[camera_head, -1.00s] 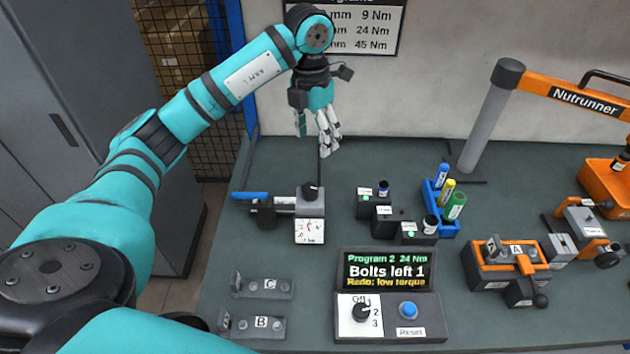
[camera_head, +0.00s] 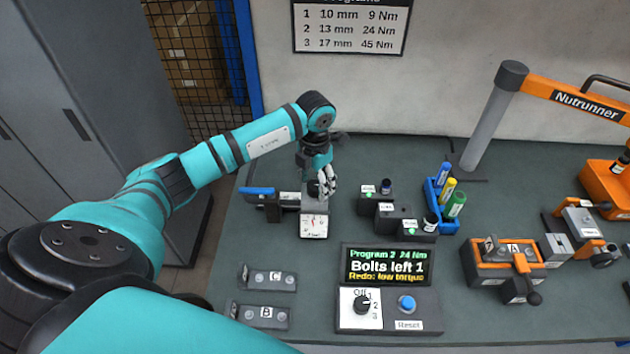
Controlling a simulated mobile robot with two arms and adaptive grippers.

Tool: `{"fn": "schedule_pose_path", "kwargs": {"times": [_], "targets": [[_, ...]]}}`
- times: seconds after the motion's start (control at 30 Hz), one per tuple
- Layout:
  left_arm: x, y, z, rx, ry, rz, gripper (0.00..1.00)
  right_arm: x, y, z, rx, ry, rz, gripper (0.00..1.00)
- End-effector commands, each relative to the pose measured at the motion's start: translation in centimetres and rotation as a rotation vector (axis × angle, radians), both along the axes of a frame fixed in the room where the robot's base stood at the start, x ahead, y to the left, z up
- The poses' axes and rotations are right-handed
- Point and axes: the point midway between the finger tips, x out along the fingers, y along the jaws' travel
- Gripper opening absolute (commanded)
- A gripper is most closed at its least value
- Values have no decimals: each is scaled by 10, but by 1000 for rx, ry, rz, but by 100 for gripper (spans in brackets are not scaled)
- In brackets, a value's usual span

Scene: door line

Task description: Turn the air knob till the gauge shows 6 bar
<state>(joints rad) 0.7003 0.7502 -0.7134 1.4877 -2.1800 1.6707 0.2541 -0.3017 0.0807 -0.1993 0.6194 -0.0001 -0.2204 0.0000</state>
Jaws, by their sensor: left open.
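The air unit stands at the left of the bench, with a blue-handled valve (camera_head: 257,191) on its left side. Its dark air knob (camera_head: 313,188) sits on top of a grey block. The white gauge (camera_head: 313,226) faces front below the block; its needle is too small to read. My left gripper (camera_head: 324,187) is open and points down right at the knob, its fingers partly covering it. Whether the fingers touch the knob I cannot tell. My right gripper is not in view.
Black socket blocks (camera_head: 384,208) and a blue tray with markers (camera_head: 444,207) stand right of the air unit. A control box (camera_head: 391,306) with display is in front. Brackets C (camera_head: 269,279) and B (camera_head: 261,316) lie front left. An orange fixture (camera_head: 503,265) stands right.

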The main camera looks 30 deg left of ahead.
Motion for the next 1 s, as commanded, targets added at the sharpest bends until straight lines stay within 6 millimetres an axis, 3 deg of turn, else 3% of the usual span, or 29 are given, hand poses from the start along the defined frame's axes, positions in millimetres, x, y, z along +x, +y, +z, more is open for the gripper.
{"fn": "schedule_pose_path", "kwargs": {"times": [0.17,0.43,0.83,1.0], "targets": [[0,0,-11,0,0,-1,63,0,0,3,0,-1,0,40],[0,0,-13,0,-1,-1,63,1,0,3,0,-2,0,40],[0,0,-12,0,-1,-1,11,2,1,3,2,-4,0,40],[0,0,-12,1,-1,-6,7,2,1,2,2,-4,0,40]]}}
